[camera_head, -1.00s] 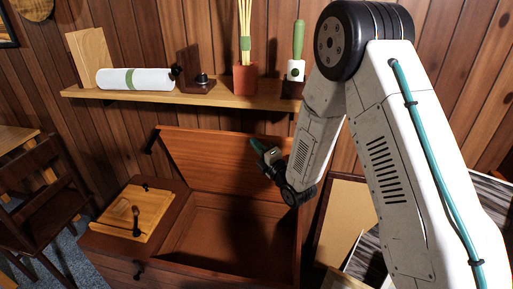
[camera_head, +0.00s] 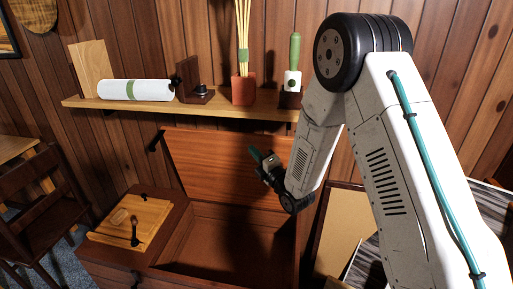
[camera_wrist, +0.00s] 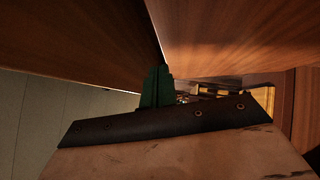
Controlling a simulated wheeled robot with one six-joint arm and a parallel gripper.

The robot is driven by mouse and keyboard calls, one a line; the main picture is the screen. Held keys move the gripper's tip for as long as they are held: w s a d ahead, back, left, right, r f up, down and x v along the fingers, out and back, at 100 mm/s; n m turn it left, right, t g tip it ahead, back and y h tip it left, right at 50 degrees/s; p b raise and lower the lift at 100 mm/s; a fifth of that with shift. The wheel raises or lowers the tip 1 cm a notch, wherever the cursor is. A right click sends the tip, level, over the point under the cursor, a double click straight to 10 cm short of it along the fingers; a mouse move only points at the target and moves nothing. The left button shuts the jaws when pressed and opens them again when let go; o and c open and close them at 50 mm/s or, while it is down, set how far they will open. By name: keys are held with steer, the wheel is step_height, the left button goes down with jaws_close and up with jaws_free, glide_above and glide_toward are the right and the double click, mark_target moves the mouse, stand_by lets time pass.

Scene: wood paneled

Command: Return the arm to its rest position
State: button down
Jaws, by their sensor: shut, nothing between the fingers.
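My gripper (camera_head: 256,155) shows in the head view at the end of my white arm, with dark green fingers pointing up and left. It is above the open wooden chest (camera_head: 222,238), in front of the raised lid (camera_head: 205,165). The fingers are shut and hold nothing. In the wrist view the green fingers (camera_wrist: 156,88) are together in the middle, with brown wooden panels close beyond them.
A wall shelf (camera_head: 215,106) above the chest bears a white roll (camera_head: 135,90), a red pot of sticks (camera_head: 243,90) and a green-handled item (camera_head: 294,55). A cutting board (camera_head: 130,220) with a dark spoon lies on the left. A dark chair (camera_head: 35,205) stands further left.

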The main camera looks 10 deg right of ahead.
steer(key=r+v, duration=0.1)
steer(key=v, duration=0.8)
steer(key=s+d+r+m+g+h, duration=0.5)
steer(key=d+r+m+g+h, duration=0.3)
steer(key=m, duration=0.5)
steer(key=s+r+m+g, duration=0.2)
steer(key=s+m+g, duration=0.1)
steer(key=s, duration=0.7)
steer(key=s+d+r+m+g+h, duration=0.1)
steer(key=s+r+m+g, duration=0.2)
steer(key=s, duration=0.7)
steer(key=s+d+r+m+g, duration=0.1)
steer(key=s+r+m+g, duration=0.1)
steer(key=s+m, duration=0.4)
steer(key=s+g, duration=0.1)
steer(key=s, duration=0.4)
steer(key=shift+r+m, duration=0.35)
steer(key=shift+m, duration=0.05)
